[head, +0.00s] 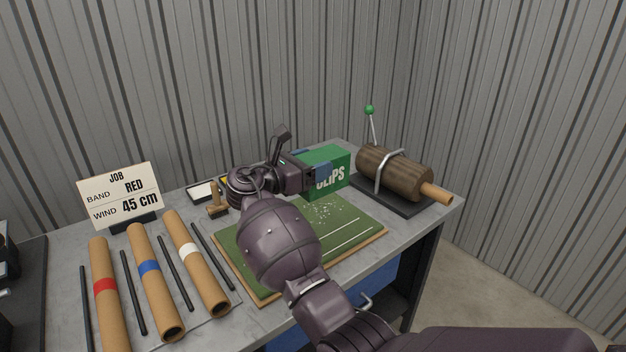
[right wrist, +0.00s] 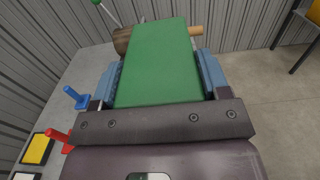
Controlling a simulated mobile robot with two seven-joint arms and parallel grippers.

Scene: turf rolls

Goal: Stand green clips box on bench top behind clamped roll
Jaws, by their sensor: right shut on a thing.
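The green clips box (head: 332,174) is upright, with its white lettering facing the front, in the head view. My right gripper (head: 318,173) is shut on it with blue finger pads, and the box also fills the middle of the right wrist view (right wrist: 160,62). The clamped roll (head: 394,172) is a dark brown cylinder under a metal clamp on a black base, just right of the box. The bench top (head: 410,212) is grey. Whether the box's base touches the bench is hidden. My left gripper is not in view.
A green mat (head: 345,240) with white specks lies in front of the box. Cardboard tubes with red (head: 105,285), blue (head: 150,268) and white (head: 190,250) bands lie at left. A job sign (head: 120,195) stands behind them. A green-knobbed lever (head: 370,111) rises behind the clamped roll.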

